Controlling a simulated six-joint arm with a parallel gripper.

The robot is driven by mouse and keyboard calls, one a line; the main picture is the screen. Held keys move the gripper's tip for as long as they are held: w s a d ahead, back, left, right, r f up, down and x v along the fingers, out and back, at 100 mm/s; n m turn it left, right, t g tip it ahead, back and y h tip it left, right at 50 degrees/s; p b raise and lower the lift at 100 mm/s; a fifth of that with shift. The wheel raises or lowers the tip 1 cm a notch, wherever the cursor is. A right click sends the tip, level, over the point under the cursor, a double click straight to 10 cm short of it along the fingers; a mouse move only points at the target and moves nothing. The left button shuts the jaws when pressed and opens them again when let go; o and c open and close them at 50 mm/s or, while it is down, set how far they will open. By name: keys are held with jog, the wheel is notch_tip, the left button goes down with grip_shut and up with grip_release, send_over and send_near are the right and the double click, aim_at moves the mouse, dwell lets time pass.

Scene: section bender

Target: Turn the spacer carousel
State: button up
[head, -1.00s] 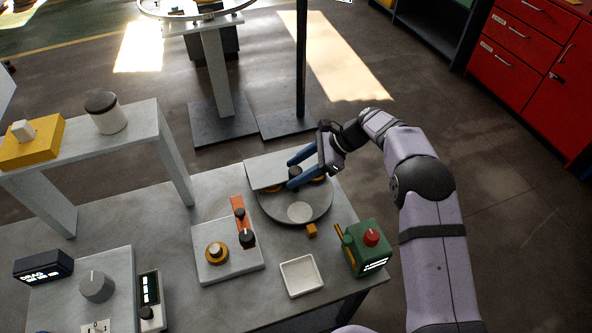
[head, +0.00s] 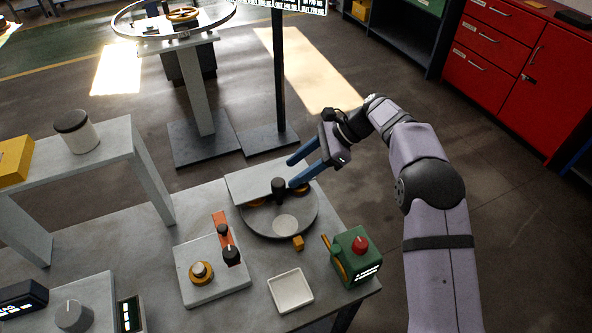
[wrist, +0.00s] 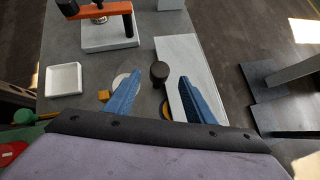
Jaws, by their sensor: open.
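The spacer carousel (head: 256,221) is a dark round disc on the grey table, with a pale round patch (head: 285,225) on its near side and yellow-orange pieces partly seen near its edge. A black knob (head: 278,188) stands up at its middle; the wrist view also shows this knob (wrist: 159,73). A grey plate (head: 262,181) covers the carousel's far side. My gripper (head: 290,173) is open, its two blue fingers apart, just right of the knob in the head view. In the wrist view the knob shows between and beyond the fingertips. I see nothing held.
A green box with a red knob (head: 360,246) stands at the table's right corner. A white tray (head: 290,291), a small orange block (head: 298,243) and a fixture with an orange arm (head: 212,270) sit nearby. A grey raised shelf (head: 110,145) stands left.

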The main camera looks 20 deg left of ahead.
jog(key=s+a+r+g+y+p, duration=0.15)
jog(key=s+a+r+p, duration=0.5)
jog(key=s+r, duration=0.65)
jog(key=m+t+h+b, duration=0.1)
jog(key=m+t+b, duration=0.1)
jog(key=m+t, duration=0.75)
send_near(278, 182)
jog(key=a+f, duration=0.2)
jog(key=shift+m, duration=0.35)
jog(key=shift+w+p+x, duration=0.2)
jog(key=shift+p+x, duration=0.35)
jog(key=shift+x, duration=1.3)
jog(key=shift+w+p+x, duration=0.2)
jog(key=shift+p+x, duration=0.35)
jog(key=shift+x, duration=1.3)
jog(key=shift+d, duration=0.15)
jog(key=shift+r, duration=0.1)
grip_shut()
